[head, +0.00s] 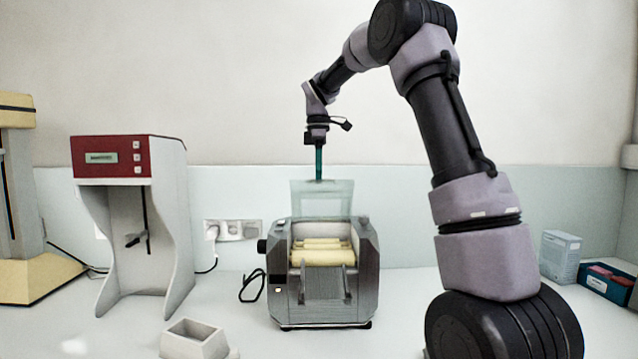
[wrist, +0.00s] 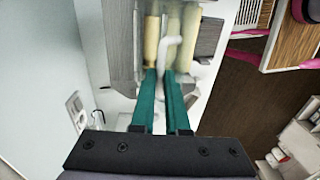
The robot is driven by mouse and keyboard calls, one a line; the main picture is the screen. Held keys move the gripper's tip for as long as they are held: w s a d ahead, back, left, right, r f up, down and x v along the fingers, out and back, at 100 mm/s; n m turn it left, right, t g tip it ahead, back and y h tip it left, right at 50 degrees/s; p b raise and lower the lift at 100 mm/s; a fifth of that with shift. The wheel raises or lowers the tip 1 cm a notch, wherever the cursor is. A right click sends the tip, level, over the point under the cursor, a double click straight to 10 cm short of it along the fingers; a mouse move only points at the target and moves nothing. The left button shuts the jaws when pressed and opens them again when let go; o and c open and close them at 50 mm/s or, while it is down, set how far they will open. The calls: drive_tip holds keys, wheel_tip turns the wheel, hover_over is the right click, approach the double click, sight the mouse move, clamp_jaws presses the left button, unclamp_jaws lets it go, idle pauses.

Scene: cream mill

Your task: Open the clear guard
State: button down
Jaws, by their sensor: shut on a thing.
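The mill (head: 325,285) stands on the bench in the middle of the head view, with its cream rollers (head: 322,257) uncovered at the front. The clear guard (head: 322,198) stands upright above and behind the rollers. My gripper (head: 319,177) points down at the guard's top edge, its teal fingers close together. In the wrist view my gripper (wrist: 166,75) is shut on a pale bent handle (wrist: 171,50), which appears to belong to the guard. The fingers hide part of the handle. The rollers also show in the wrist view (wrist: 151,40).
A red-topped instrument (head: 112,160) stands left of the mill, and a small grey open box (head: 193,338) lies in front. Wall sockets (head: 237,229) and a black cable are behind. Cartons (head: 561,256) stand at the far right. My arm crosses the right side.

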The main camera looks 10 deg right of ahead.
drive_tip(key=w+d+f, duration=0.2)
drive_tip(key=w, duration=0.9)
drive_tip(key=shift+d+f, duration=0.2)
drive_tip(key=shift+d, duration=0.05)
drive_tip(key=shift+w+f, duration=0.1)
drive_tip(key=shift+w, duration=0.1)
drive_tip(key=c, duration=0.9)
unclamp_jaws()
drive_tip(key=shift+w+f, duration=0.2)
drive_tip(key=shift+s, duration=0.1)
drive_tip(key=shift+r, duration=0.1)
drive_tip(key=r, duration=0.8)
drive_tip(key=shift+w+r, duration=0.2)
drive_tip(key=shift+w, duration=0.1)
